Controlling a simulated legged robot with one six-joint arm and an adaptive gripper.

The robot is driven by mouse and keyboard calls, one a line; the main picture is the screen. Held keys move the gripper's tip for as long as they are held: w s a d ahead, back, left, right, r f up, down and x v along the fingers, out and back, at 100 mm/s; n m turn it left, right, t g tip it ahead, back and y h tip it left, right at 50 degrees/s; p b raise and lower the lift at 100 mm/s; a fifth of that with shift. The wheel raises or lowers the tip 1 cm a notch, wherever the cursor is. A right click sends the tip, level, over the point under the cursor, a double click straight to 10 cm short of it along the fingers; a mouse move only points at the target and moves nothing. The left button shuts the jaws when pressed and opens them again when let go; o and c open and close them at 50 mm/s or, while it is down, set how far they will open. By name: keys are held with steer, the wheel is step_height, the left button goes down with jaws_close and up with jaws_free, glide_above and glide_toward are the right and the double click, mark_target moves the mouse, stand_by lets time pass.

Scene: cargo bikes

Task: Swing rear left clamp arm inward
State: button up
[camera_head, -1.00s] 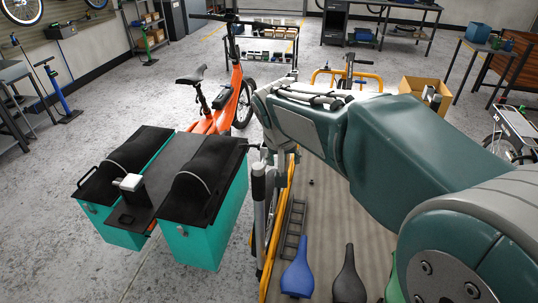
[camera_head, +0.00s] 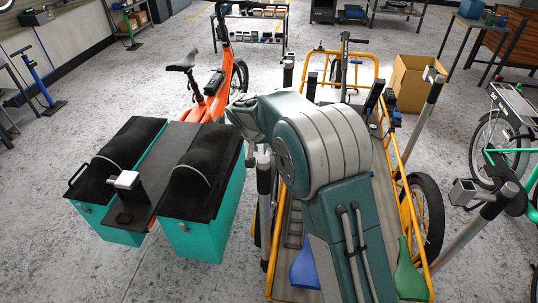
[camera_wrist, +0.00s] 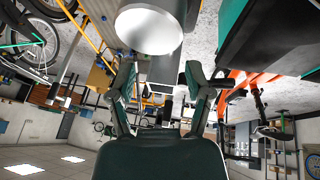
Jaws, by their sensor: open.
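In the head view a grey upright post with a dark sleeve (camera_head: 264,190) stands at the left side of the yellow-framed cargo bike (camera_head: 403,165). It seems to be the rear left clamp post; its top and any clamp arm are mostly hidden by my arm. My arm's end is just above and beside it, and my fingers are hidden there. The wrist view appears upside down. In it my gripper (camera_wrist: 162,80) is open, with its two fingers apart. A large pale cylinder (camera_wrist: 148,28) is close beyond the fingertips, and grey parts show between the fingers. Contact cannot be told.
Teal panniers with black lids (camera_head: 205,215) stand close on the left. An orange bike (camera_head: 208,95) is behind them. Blue (camera_head: 303,268) and green (camera_head: 408,275) saddles lie on the cargo bed.

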mark_target(266, 156)
steer(key=f, duration=0.1)
steer(key=w+f, duration=0.1)
steer(key=f, duration=0.3)
steer(key=shift+w, duration=0.4)
steer(key=shift+w+d+f, duration=0.1)
steer(key=shift+f, duration=0.1)
steer(key=shift+d, duration=0.4)
steer(key=c, duration=0.8)
steer(key=shift+a, duration=0.25)
jaws_close()
